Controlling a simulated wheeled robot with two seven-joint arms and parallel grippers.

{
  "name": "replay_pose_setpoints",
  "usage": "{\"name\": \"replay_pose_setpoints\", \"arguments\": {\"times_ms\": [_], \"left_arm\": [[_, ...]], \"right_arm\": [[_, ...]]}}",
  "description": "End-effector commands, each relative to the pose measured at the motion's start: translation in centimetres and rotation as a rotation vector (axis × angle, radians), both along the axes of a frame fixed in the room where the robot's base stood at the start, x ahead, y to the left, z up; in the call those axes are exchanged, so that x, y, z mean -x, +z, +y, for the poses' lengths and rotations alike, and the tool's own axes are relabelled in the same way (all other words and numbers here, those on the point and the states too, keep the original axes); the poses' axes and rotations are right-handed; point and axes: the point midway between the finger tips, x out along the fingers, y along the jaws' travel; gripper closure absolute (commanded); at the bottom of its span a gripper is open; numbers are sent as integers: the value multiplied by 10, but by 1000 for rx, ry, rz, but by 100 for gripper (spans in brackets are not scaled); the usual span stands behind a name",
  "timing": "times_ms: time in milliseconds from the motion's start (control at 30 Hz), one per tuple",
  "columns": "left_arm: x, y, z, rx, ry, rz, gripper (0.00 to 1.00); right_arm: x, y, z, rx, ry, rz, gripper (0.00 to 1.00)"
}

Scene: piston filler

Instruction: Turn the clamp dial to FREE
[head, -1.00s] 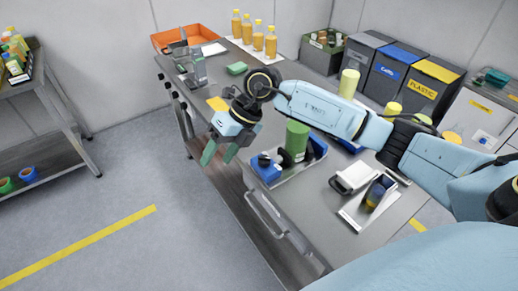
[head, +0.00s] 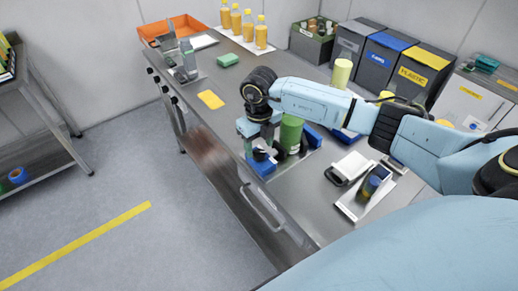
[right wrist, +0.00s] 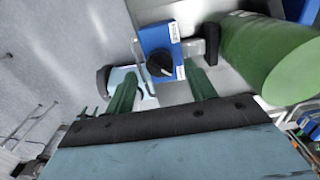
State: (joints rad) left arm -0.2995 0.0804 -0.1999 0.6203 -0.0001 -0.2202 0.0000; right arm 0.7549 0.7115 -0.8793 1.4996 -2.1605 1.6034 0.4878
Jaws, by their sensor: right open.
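The clamp dial is a black round knob (right wrist: 160,63) on a blue block (right wrist: 158,36) in the right wrist view. White labels sit beside it on the block, too small to read. In the head view the blue block (head: 262,167) is at the table's front edge, partly behind my gripper. My right gripper (right wrist: 163,82) is open, its green fingers on either side of the dial with visible gaps. Contact or depth cannot be told. In the head view the right gripper (head: 254,146) is over the block. My left gripper is not in view.
A green cylinder (head: 291,134) stands close beside the block; it also looms at right in the wrist view (right wrist: 265,55). A white device (head: 350,167) and a tilted holder (head: 372,186) lie to the right. A yellow pad (head: 211,99) lies left, with bare tabletop around it.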

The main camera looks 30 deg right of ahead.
Motion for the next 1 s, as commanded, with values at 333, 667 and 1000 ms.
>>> {"name": "replay_pose_setpoints", "arguments": {"times_ms": [333, 667, 1000], "left_arm": [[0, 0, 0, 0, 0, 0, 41], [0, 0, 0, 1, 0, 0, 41], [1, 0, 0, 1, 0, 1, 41]], "right_arm": [[0, -27, 0, 0, 1, -1, 45], [0, -27, 0, -1, 0, -1, 59], [0, -27, 0, -1, 2, -1, 89]]}}
